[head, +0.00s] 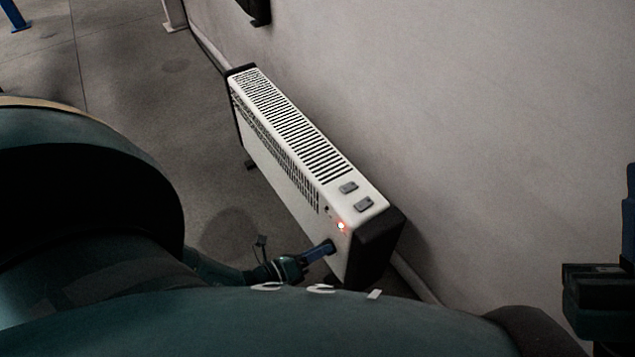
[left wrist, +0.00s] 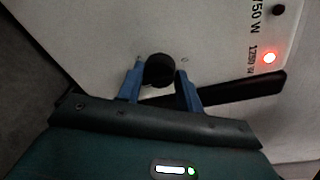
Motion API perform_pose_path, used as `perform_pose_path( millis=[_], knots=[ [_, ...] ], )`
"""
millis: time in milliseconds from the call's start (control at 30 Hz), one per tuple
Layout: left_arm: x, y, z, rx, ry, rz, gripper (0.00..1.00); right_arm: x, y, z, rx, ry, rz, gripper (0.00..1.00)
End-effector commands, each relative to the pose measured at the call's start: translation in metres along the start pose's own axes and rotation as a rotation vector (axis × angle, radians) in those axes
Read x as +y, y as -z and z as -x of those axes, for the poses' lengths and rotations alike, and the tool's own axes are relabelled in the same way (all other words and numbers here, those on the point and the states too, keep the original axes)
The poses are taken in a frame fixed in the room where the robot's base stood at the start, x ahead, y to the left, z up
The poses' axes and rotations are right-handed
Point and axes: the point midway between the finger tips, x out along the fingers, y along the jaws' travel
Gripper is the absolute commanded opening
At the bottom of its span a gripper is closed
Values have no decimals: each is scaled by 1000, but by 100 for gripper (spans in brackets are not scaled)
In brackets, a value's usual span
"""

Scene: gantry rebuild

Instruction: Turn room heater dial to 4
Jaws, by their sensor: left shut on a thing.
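The room heater (head: 285,170) is a long white convector with black ends, standing along the wall. Its black dial (left wrist: 159,70) is on the white front panel, seen in the left wrist view between my two blue fingertips. My left gripper (head: 318,252) reaches the front near the heater's right end. In the left wrist view, my left gripper (left wrist: 160,84) is shut on the dial, one finger at each side. The dial's pointer and most of its scale cannot be made out.
A red light (head: 341,226) glows on the heater, and it shows beside "1250 W" lettering in the left wrist view (left wrist: 269,58). Two grey switches (head: 356,196) are on top. The wall (head: 450,100) stands close behind. Open floor (head: 130,90) lies to the left.

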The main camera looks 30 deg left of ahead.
Motion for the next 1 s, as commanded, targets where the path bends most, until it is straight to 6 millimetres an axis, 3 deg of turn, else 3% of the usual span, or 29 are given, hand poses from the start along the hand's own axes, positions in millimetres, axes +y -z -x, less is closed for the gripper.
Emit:
perform_pose_path(
  millis=[267,300,533,833,1000],
  knots=[
    [0,2,0,2,0,2,13,0,0,0,0,0,0,0],
    [0,2,0,2,0,2,38,0,0,0,0,0,0,0],
    [0,1,0,1,0,2,56,0,0,0,0,0,0,0],
    [0,0,2,1,-1,2,58,0,0,0,-1,0,0,0],
    [0,0,24,3,-4,1,58,2,1,-3,-12,0,-8,0]
  ],
)
